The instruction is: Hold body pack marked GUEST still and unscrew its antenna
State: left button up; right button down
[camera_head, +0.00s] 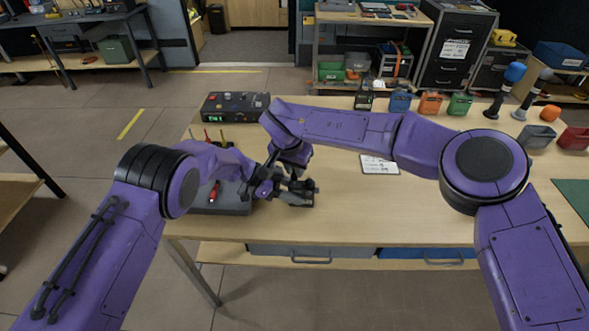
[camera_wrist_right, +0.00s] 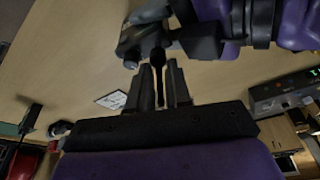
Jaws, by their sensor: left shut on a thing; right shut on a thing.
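My left gripper (camera_head: 300,191) is low over the near left part of the workbench, shut on what seems to be the body pack, which is mostly hidden by the grippers. Its GUEST marking cannot be read. My right gripper (camera_head: 284,166) is just above it, pointing down. In the right wrist view, my right gripper (camera_wrist_right: 161,80) has its two fingers on either side of a dark, thin antenna (camera_wrist_right: 158,56) with a rounded end, and is shut on it. My left gripper (camera_wrist_right: 150,38) shows just beyond, close to the antenna's far end.
A grey tray (camera_head: 228,207) with a red screwdriver lies left of the grippers. A control box (camera_head: 235,106) stands behind. A white card (camera_head: 380,165) lies to the right. Blue (camera_head: 400,101), orange (camera_head: 431,103) and green (camera_head: 460,104) containers stand along the back edge. The bench's middle is mostly clear.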

jog(key=shift+r, duration=0.2)
jog(key=shift+r, duration=1.5)
pick_arm(q)
jog(key=o, duration=1.2)
